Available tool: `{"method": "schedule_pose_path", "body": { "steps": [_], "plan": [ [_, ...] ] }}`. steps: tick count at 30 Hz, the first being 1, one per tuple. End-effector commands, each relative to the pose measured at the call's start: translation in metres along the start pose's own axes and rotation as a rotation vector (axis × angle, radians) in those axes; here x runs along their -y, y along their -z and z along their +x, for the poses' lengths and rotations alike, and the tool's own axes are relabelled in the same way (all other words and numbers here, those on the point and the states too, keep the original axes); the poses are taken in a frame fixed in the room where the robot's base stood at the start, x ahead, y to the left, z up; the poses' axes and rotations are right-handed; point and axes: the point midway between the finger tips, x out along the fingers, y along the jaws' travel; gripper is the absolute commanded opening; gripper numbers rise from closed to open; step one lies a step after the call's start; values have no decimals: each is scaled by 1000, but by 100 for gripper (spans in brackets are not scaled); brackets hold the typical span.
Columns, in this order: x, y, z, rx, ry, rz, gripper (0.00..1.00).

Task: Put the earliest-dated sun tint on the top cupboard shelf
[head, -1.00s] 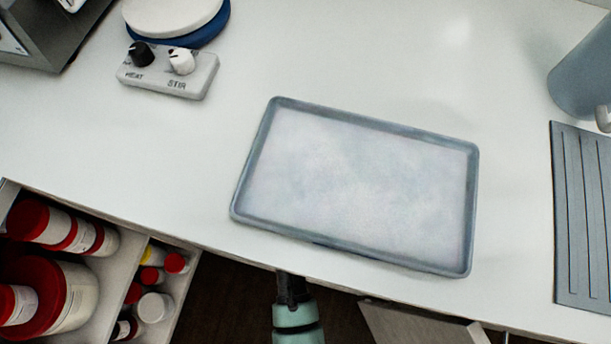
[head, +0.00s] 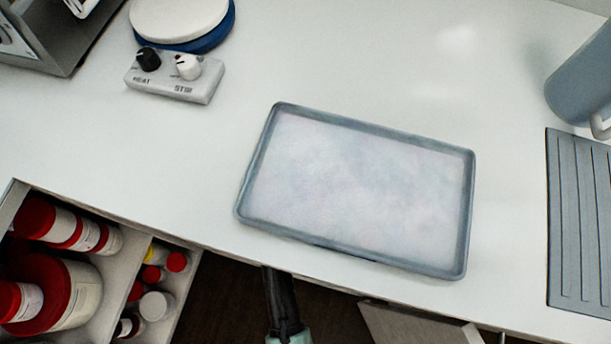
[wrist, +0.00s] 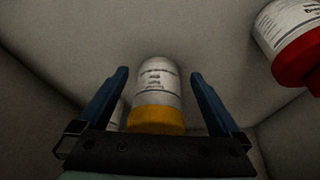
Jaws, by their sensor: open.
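In the wrist view, my gripper (wrist: 159,73) is open, with one finger on each side of a small container. This container (wrist: 158,94) has a yellow-orange cap, a clear or pale body and a white label with dark print. The print is too blurred to read, so its name and date cannot be told. Its cap end is nearest the gripper's palm. Another pale item (wrist: 116,114) shows partly beside the left finger. My fingertips are not visible in the head view. The cupboard shelf is not in view.
An open drawer (head: 122,268) at lower left holds several red-lidded jars and smaller bottles. A red-lidded jar (wrist: 295,62) lies right of my gripper. On the counter are a grey tray (head: 455,225), a heat-stir unit (head: 175,80), a jug (head: 583,85) and a ribbed mat (head: 580,220).

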Motion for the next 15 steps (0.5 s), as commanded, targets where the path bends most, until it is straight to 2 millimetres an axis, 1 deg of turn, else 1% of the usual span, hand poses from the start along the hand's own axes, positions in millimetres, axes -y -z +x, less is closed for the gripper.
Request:
{"method": "schedule_pose_path", "body": {
  "steps": [1, 6, 10, 15],
  "plan": [
    [0, -13, -6, 3, 0, -3, 100],
    [0, -45, -20, 1, 0, -3, 100],
    [0, -62, -26, 0, 1, -2, 100],
    [0, -72, -30, -1, 1, 0, 100]
  ]
}}
